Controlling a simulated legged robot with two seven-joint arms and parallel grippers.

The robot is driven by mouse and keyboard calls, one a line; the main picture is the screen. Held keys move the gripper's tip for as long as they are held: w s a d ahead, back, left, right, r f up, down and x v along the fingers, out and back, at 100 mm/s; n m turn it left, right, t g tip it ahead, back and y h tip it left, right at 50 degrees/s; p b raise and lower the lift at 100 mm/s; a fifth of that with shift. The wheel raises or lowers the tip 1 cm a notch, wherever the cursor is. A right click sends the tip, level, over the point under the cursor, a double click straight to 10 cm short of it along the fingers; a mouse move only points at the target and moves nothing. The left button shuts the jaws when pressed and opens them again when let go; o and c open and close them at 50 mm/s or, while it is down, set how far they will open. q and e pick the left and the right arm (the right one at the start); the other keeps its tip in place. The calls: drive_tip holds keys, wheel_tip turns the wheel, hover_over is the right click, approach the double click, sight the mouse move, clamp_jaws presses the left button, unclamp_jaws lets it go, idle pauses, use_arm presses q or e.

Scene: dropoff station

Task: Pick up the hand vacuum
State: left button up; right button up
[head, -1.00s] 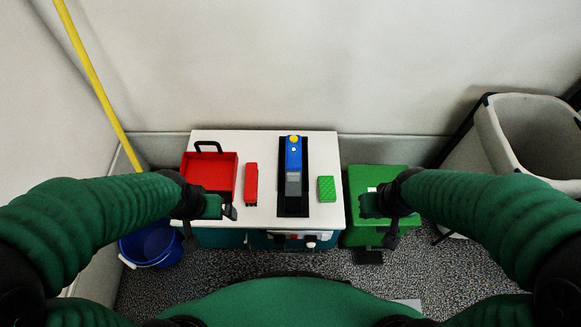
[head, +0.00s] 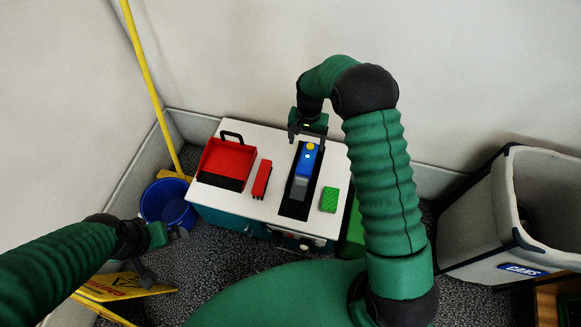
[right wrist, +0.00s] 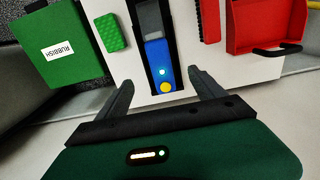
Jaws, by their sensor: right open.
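The blue and grey hand vacuum (head: 305,165) with a yellow button lies in a black tray (head: 292,208) on the white tabletop. It also shows in the right wrist view (right wrist: 157,58), its yellow-button end towards my gripper. My right gripper (head: 308,136) is open and empty at the far end of the vacuum, above the table's back edge. In the right wrist view its two fingers (right wrist: 162,88) stand apart on either side of the vacuum's end, not visibly touching it. My left gripper (head: 165,258) is low at the left, off the table; its jaw opening is unclear.
On the table (head: 240,199) are a red dustpan (head: 226,160), a red brush (head: 262,179) and a green sponge (head: 329,200). A grey bin (head: 480,220) is right. A green rubbish box (right wrist: 62,48) adjoins the table.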

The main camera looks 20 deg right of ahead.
sight(305, 164)
drive_tip(key=f+b, duration=0.3)
drive_tip(key=f, duration=0.8)
drive_tip(key=shift+a+f+b, duration=0.15)
drive_tip(key=shift+a+b, duration=0.05)
drive_tip(key=shift+b, duration=0.2)
drive_tip(key=shift+d+f, duration=0.15)
drive_tip(key=shift+f, duration=0.1)
wheel_tip(305, 164, down, 5)
drive_tip(key=b, duration=0.3)
drive_tip(key=shift+s, duration=0.1)
drive_tip(key=shift+r, duration=0.1)
drive_tip(key=shift+f, duration=0.25)
clamp_jaws()
